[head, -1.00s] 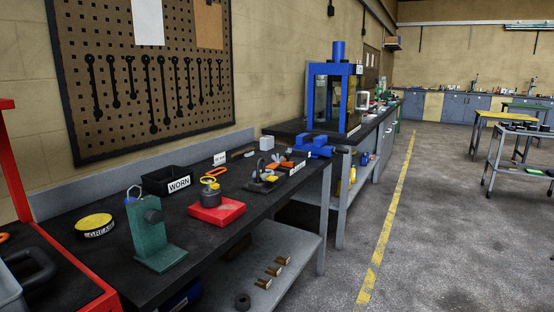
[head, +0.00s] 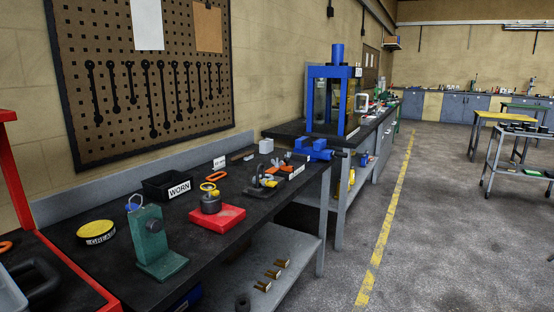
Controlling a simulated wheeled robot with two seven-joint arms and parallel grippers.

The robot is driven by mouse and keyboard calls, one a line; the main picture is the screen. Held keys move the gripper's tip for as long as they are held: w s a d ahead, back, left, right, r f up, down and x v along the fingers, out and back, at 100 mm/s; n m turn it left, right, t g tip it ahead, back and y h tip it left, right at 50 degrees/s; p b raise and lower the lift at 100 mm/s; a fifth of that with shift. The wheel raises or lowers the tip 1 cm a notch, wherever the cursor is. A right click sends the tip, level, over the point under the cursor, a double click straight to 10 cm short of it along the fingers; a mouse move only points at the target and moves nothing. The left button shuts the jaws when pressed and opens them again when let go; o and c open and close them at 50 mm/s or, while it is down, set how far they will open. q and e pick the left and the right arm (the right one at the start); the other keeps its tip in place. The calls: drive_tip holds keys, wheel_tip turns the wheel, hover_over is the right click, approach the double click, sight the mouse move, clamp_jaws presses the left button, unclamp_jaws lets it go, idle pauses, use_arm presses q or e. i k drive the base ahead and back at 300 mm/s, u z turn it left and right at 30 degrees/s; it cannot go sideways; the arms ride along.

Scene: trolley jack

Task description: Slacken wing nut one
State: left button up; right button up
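Neither of my grippers shows in the head view. I cannot make out wing nut one for certain at this distance.
A black bin labelled WORN (head: 168,185), a yellow-topped GREASE tin (head: 96,231) and an orange ring (head: 217,177) lie on the bench (head: 215,240). A blue vise (head: 314,149) and a blue press (head: 330,90) are farther back.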

sight(272, 160)
drive_tip(key=z, duration=0.75)
drive_tip(key=k, duration=0.95)
drive_tip(key=z, duration=1.25)
drive_tip(key=i, duration=2.35)
drive_tip(key=u, duration=0.55)
drive_tip(key=i, duration=2)
drive_tip(key=u, duration=1.4)
drive_tip(key=i, duration=1.05)
drive_tip(key=u, duration=2.15)
drive_tip(key=i, duration=1.5)
drive_tip(key=u, duration=0.45)
